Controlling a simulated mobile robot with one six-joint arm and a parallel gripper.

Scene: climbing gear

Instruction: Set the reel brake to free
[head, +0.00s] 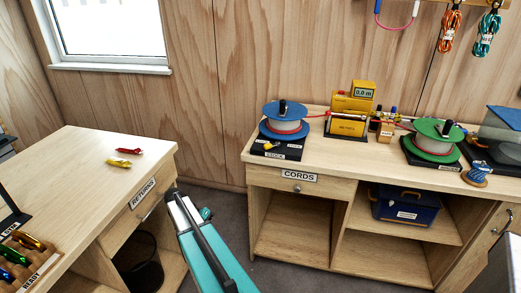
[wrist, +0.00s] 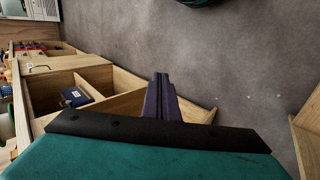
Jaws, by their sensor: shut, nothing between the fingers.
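A blue reel (head: 284,122) with pale and red cord stands on a dark base labelled STOCK, at the left end of the cords bench. A small yellow lever (head: 271,146) shows on that base and may be the brake; its setting is too small to read. A green reel (head: 437,140) stands on another dark base to the right. My gripper (wrist: 161,78) is shut and empty in the wrist view, over the grey floor beside the bench, apart from both reels. In the head view my teal arm rises at the lower middle; the fingers cannot be made out there.
A yellow meter (head: 348,120) stands between the reels with red cord running past it. The cords bench (head: 330,188) has open shelves and a blue box (head: 402,206). The returns table (head: 85,165) holds red and yellow carabiners. Floor lies open between the furniture.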

